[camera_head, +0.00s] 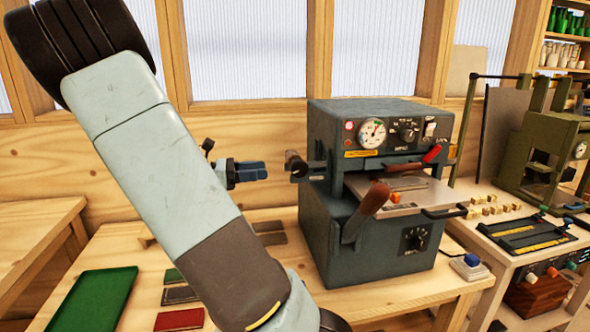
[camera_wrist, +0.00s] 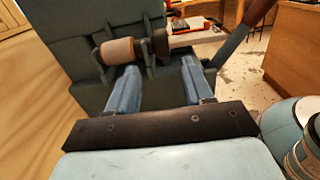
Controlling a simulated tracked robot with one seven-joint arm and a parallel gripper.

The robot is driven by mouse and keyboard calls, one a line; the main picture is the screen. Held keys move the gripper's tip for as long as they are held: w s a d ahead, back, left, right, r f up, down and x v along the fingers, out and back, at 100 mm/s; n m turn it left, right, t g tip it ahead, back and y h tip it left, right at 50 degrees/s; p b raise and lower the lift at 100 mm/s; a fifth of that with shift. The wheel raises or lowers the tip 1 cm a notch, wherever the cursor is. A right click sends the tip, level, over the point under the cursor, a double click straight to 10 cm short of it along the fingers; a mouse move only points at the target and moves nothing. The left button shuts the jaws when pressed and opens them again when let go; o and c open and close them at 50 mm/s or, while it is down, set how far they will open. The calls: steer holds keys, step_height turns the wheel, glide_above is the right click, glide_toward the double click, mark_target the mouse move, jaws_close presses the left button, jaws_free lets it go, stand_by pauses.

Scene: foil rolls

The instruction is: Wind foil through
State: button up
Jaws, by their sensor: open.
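The grey-blue foil machine (camera_head: 375,125) stands on the wooden bench, with a dial, knobs and a red-handled lever on it. A short roll (camera_head: 296,164) sticks out from its left side. In the wrist view a tan roll (camera_wrist: 117,50) sits in a bracket on the machine, beside a dark round knob or hub (camera_wrist: 160,42). My gripper (camera_head: 262,170) is left of the machine, level with the roll and apart from it. In the wrist view my gripper (camera_wrist: 160,68) has its two blue fingers spread, with nothing between them. I cannot make out the foil strip itself.
A brown-handled lever (camera_head: 372,200) hangs at the machine's front left. A green tray (camera_head: 93,300) and a red block (camera_head: 180,319) lie on the bench at left. A second bench with a black tray (camera_head: 526,236) and a green press (camera_head: 550,155) stands at right.

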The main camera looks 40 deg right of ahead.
mark_target(299, 167)
steer(key=x, duration=1.2)
steer(key=shift+w, duration=0.1)
steer(key=shift+c, duration=0.3)
